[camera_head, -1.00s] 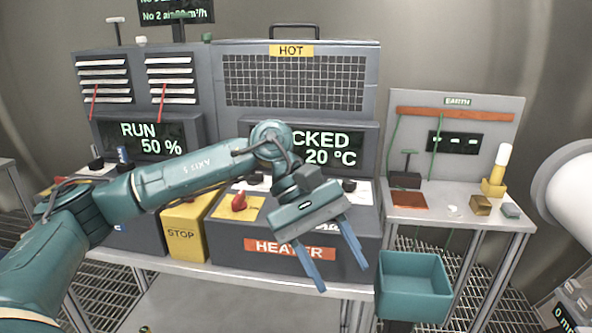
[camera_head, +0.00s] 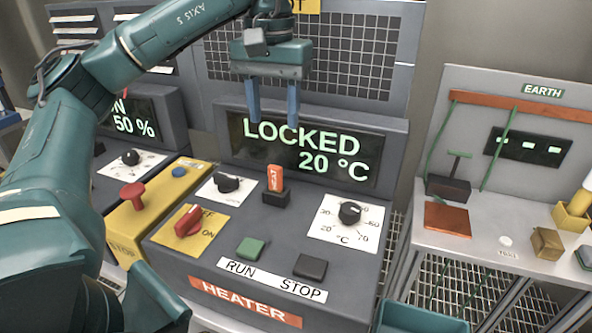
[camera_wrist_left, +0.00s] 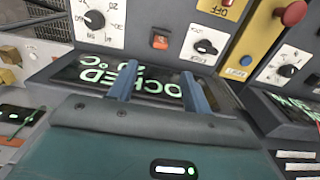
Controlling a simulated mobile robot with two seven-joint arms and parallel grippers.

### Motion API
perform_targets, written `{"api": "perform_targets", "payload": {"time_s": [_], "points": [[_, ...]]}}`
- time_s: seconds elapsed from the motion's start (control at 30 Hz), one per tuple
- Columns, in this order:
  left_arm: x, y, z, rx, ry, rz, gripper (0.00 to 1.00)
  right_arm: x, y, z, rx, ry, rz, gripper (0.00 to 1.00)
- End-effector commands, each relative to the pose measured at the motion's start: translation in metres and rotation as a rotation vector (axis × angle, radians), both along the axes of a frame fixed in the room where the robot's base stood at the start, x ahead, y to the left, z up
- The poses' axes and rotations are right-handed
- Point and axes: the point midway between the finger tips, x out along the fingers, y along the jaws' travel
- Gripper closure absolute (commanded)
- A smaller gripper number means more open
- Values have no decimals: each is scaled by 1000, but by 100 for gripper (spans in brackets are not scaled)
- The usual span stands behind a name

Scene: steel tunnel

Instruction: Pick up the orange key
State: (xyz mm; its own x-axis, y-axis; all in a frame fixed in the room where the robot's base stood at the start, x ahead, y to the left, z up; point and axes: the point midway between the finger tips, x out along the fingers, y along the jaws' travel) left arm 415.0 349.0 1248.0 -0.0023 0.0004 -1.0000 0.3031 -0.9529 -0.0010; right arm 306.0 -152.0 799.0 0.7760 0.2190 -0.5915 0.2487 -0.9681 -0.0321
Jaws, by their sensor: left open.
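The orange key (camera_head: 275,178), marked HEAT, stands upright in a dark block on the heater panel, between two white dial plates. It also shows in the left wrist view (camera_wrist_left: 160,40), beyond the fingertips. My left gripper (camera_head: 273,122) is open and empty. Its two blue fingers point down in front of the LOCKED 20 °C display, above the key and apart from it. In the left wrist view the fingers (camera_wrist_left: 158,78) lie over the display, with the key farther off between their lines. My right gripper is not in view.
Around the key are a black °C knob (camera_head: 349,212), a black dial (camera_head: 228,183), a red switch (camera_head: 187,220), a green RUN button (camera_head: 250,249) and a dark STOP button (camera_head: 310,265). The display (camera_head: 310,150) rises behind. A bench (camera_head: 480,215) with small items stands at the right.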

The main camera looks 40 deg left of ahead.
Motion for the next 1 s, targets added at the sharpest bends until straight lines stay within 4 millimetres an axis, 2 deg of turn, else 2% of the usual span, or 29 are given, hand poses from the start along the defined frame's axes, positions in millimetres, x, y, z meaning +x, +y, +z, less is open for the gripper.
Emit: {"api": "perform_targets", "payload": {"time_s": [0.2,0.3,0.4,0.57,0.7,0.83,1.0], "points": [[0,0,-45,0,6,-1,51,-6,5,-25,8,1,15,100],[-1,0,-62,0,4,-2,51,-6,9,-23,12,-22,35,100],[0,0,-74,0,2,-1,51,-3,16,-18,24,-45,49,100],[0,0,-81,0,1,-1,51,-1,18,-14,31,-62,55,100],[0,-1,-102,0,4,-2,51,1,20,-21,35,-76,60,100],[0,-1,-116,2,5,1,51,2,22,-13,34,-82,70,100],[0,-1,-129,0,1,1,51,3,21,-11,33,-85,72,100]]}}
